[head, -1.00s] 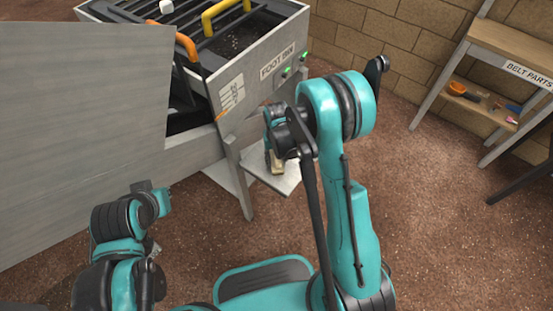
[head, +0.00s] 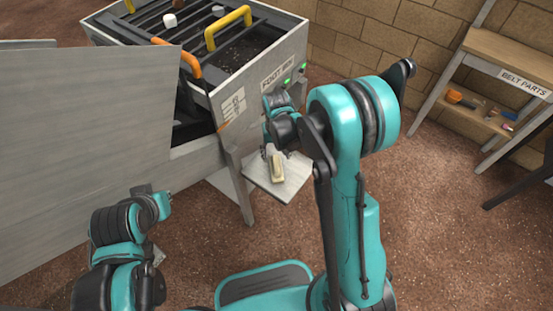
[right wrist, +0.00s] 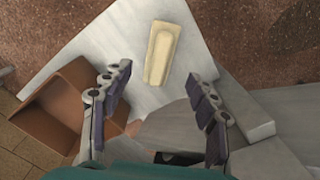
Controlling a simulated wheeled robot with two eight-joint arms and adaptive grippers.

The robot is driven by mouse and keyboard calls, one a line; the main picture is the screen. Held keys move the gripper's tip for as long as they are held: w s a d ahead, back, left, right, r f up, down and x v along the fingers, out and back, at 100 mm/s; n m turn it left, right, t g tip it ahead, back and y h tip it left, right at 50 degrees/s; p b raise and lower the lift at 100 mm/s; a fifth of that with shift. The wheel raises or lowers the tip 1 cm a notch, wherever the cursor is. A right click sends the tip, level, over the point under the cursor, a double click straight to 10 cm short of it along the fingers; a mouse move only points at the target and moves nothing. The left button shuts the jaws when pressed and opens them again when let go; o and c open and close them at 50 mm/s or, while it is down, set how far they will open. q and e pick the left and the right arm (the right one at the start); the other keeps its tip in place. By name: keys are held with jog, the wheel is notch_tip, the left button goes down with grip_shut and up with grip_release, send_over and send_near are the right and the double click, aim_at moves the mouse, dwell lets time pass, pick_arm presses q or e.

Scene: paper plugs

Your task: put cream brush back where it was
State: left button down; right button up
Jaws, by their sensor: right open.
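The cream brush (head: 278,168) lies on a small pale shelf (head: 290,187) at the foot of the grey machine. In the right wrist view the cream brush (right wrist: 166,52) lies on the pale board (right wrist: 118,50), ahead of the fingertips and between their lines. My right gripper (right wrist: 157,85) is open and empty, with a gap between it and the brush. In the head view my right gripper (head: 272,150) is above the shelf, partly hidden by my arm. My left arm is at the lower left; its fingers cannot be made out.
A brown open box (right wrist: 72,108) sits beside the board in the right wrist view. The grey machine (head: 255,85) labelled FOOT BIN has orange and yellow handles. A wooden bench (head: 500,62) marked BELT PARTS stands at the right. The floor between is clear.

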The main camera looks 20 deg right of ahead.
aim_at(277, 165)
notch_tip(277, 165, up, 3)
jog(key=shift+r+p, duration=0.1)
jog(key=shift+p, duration=0.2)
jog(key=s+d+r+t, duration=0.1)
jog(key=s+r+t, duration=0.2)
jog(key=s+r, duration=0.5)
jog(key=s+d+r+n+t, duration=0.1)
jog(key=s+r+t, duration=0.3)
jog(key=s+r, duration=0.4)
jog(key=shift+s+d+r, duration=0.35)
jog(key=shift+s+d, duration=0.05)
